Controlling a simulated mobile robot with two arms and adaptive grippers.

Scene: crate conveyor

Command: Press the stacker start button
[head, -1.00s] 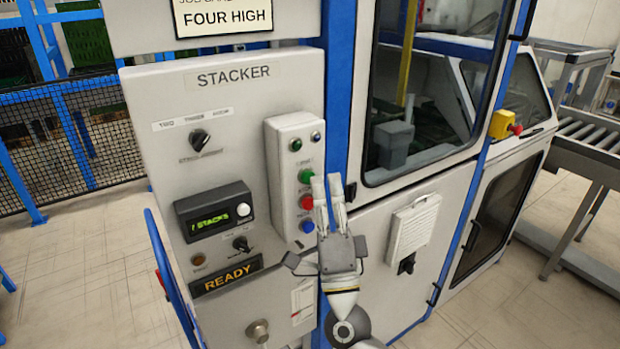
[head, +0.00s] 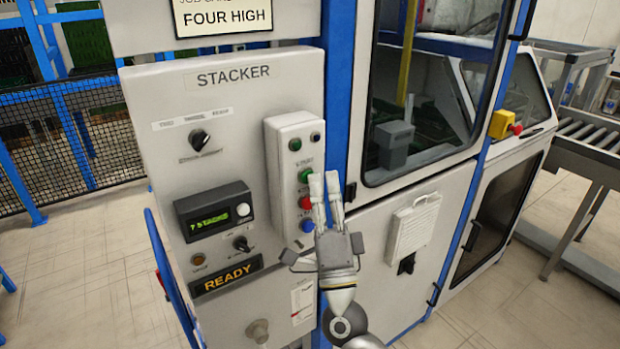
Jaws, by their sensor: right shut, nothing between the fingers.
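The stacker panel (head: 235,110) is a pale grey cabinet face labelled STACKER. On its right side a narrow button box (head: 283,155) carries a green button (head: 305,175), a red button (head: 304,202) and a blue button (head: 307,226) in a column. The box's small labels are too blurred to read. My right gripper (head: 325,180) is shut and empty, pointing up, in front of the box's right edge. My left gripper is not in view.
A display (head: 213,212) reads "7 STACKS" and a lit sign (head: 226,275) reads READY. Selector knobs (head: 200,138) sit on the panel. A yellow box with a red button (head: 503,124) stands farther right.

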